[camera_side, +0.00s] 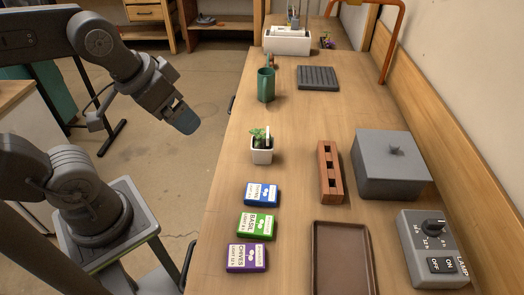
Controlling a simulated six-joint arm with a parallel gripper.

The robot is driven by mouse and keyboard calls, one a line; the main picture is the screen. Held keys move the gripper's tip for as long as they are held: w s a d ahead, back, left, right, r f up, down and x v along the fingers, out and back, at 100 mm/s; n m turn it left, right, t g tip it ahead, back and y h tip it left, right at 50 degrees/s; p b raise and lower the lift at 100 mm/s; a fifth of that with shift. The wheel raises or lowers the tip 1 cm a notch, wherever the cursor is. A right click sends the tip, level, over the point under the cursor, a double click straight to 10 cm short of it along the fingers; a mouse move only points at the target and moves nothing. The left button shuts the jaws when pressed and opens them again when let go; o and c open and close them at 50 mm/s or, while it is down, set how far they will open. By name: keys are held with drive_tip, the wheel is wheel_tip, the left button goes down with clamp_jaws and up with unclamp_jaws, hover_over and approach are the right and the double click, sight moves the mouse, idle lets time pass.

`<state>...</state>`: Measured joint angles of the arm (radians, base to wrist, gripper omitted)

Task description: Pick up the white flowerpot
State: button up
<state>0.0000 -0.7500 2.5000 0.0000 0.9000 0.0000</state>
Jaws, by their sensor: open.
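The white flowerpot (262,155) stands upright on the wooden bench, near its left edge. It is small and square, with a green plant (258,136) and a small pale upright piece in it. My gripper (140,121) is open and empty, off the left side of the bench and above floor level. It is to the left of the flowerpot and well apart from it.
Seed packets (257,225) lie in front of the pot. A green mug-like can (266,84) stands behind it. To the right are a brick (329,172), a grey lidded box (390,164), a brown tray (343,227) and a lamp switch box (432,245).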

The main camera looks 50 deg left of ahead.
drive_tip(key=n+g+y, duration=0.1)
drive_tip(key=n+g, duration=0.3)
drive_tip(key=n, duration=0.5)
hover_over(263, 145)
drive_tip(key=f, duration=1.4)
drive_tip(key=shift+d+f, duration=0.2)
drive_tip(key=shift+f, duration=0.1)
drive_tip(key=shift+a+f, duration=0.15)
drive_tip(key=shift+f, duration=1.25)
drive_tip(key=shift+a+f, duration=0.1)
drive_tip(key=shift+f, duration=1.25)
drive_tip(key=c, duration=1)
